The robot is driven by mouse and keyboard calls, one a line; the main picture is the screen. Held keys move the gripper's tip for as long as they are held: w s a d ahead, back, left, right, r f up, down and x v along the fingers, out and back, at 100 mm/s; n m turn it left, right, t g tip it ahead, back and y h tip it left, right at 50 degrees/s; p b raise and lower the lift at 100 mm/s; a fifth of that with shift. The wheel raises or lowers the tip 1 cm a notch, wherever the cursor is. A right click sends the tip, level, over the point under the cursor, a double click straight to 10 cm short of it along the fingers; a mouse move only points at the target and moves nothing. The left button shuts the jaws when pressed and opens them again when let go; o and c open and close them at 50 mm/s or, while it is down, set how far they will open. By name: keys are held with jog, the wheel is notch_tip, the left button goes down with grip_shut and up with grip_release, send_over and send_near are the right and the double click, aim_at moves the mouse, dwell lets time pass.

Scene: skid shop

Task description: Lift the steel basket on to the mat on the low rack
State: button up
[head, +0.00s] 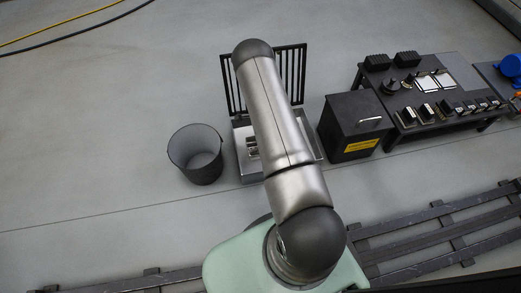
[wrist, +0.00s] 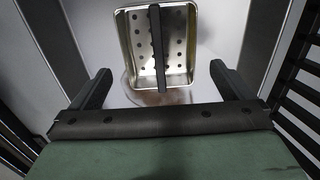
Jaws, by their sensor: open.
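The steel basket (wrist: 184,70) shows in the wrist view as a shiny rectangular pan with rows of dark holes. A dark bar handle (wrist: 157,45) crosses over its middle. My gripper (wrist: 160,69) is open, one finger on each side of the handle and neither finger touching it. How far the handle lies beyond the fingertips is hard to tell. In the head view my arm hides my gripper and most of the basket; a small metal part (head: 252,146) shows left of the arm. I cannot make out the mat or which surface is the low rack.
A black slatted frame (head: 292,62) stands behind my arm, over a pale metal base (head: 249,172). A dark bin (head: 196,155) stands left. A black box (head: 352,115) and a black table (head: 440,85) with knobs stand right.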

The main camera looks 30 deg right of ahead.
notch_tip(320, 180, down, 8)
jog(key=b, duration=0.3)
jog(key=shift+s+b, duration=0.1)
jog(key=shift+b, duration=0.25)
jog(key=c, duration=0.7)
